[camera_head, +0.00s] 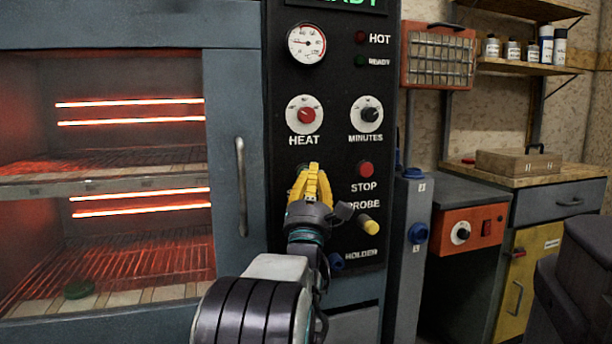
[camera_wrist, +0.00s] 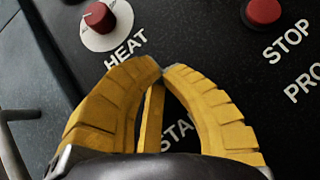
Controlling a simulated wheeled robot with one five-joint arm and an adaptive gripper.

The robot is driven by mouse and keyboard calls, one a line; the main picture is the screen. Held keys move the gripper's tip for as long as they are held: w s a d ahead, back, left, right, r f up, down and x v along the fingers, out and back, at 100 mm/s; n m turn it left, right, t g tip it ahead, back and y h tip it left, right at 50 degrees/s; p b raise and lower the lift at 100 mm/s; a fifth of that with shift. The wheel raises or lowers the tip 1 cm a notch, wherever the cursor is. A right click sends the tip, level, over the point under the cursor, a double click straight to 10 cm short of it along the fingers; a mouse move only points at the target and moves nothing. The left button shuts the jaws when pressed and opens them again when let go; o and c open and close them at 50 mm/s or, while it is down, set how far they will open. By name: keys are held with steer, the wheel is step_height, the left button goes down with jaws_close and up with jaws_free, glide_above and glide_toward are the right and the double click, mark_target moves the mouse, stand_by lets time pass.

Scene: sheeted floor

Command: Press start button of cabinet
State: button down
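The cabinet is a blue-grey heated unit with a black control panel (camera_head: 335,140). My gripper (camera_head: 313,168) is in front of the panel, below the HEAT dial (camera_head: 304,115) and left of the red STOP button (camera_head: 366,169). In the wrist view its yellow fingertips (camera_wrist: 161,69) meet, with nothing seen between them. Part of a label reading "STA" (camera_wrist: 178,137) shows between the fingers. The start button itself is hidden behind my fingers. I cannot tell whether the fingertips touch the panel. The STOP button (camera_wrist: 263,12) also shows in the wrist view.
A MINUTES dial (camera_head: 367,114) is at the panel's upper right. A yellow-tipped probe (camera_head: 369,226) sticks out right of my gripper. The closed oven door has a vertical handle (camera_head: 241,187) at left. A workbench (camera_head: 515,178) stands at the right.

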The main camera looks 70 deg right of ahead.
steer(key=shift+a, duration=0.1)
stand_by(0.6)
steer(key=shift+s+a, duration=0.35)
steer(key=shift+a, duration=0.15)
stand_by(0.9)
